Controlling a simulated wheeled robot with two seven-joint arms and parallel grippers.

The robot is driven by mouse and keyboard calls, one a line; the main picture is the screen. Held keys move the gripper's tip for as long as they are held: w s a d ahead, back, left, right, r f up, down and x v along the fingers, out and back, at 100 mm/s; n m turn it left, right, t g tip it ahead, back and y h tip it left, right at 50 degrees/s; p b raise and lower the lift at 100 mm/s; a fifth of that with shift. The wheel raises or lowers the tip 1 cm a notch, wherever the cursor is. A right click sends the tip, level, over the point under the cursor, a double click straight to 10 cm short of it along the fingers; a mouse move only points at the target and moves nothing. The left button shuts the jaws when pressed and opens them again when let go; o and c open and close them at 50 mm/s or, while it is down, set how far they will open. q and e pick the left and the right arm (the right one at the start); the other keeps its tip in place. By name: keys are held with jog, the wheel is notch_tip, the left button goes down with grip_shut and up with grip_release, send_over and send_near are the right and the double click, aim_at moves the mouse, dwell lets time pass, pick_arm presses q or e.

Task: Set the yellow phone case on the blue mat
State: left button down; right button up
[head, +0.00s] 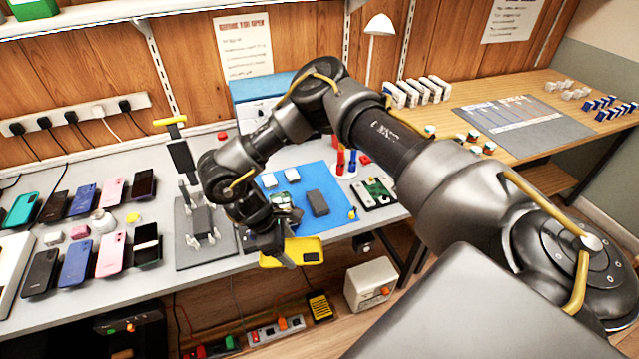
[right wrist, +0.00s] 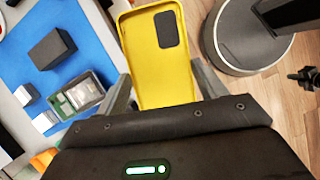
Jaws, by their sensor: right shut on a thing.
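The yellow phone case (head: 279,257) is held in my right gripper (head: 290,262) just off the table's front edge, near the blue mat. In the right wrist view the case (right wrist: 158,60) stands out between the two fingers (right wrist: 160,95), its camera cut-out at the far end. The blue mat (head: 337,222) lies on the table just behind the gripper, and it also shows in the right wrist view (right wrist: 75,25). My arm hides part of the mat. My left gripper does not show.
On the mat are a dark grey block (head: 316,203), white blocks (head: 291,175) and a small device (right wrist: 82,92). A grey stand (head: 200,235) is left of the mat, and a green circuit board (head: 377,190) on a dark tray is right. Several phones line the table's left side.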

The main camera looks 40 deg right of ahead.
jog(key=w+d+n+t+b, duration=0.2)
jog(key=w+d+n, duration=0.2)
jog(key=d+n, duration=0.3)
jog(key=w+d+n+t+y+b, duration=0.1)
jog(key=w+d+n+t+b, duration=0.1)
jog(key=w+d+n, duration=0.2)
jog(key=w+d+n+t+y+b, duration=0.1)
jog(key=w+d+n, duration=0.3)
jog(key=d+n, duration=0.5)
jog(key=shift+w+d+f+n+t+b, duration=0.3)
jog(key=shift+w+f+t+b, duration=0.1)
jog(key=shift+t, duration=0.5)
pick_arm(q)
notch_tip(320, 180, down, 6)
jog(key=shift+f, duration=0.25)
pick_arm(e)
jog(key=shift+d+r+n, duration=0.15)
jog(key=shift+d+n, duration=0.1)
jog(key=shift+n, duration=0.05)
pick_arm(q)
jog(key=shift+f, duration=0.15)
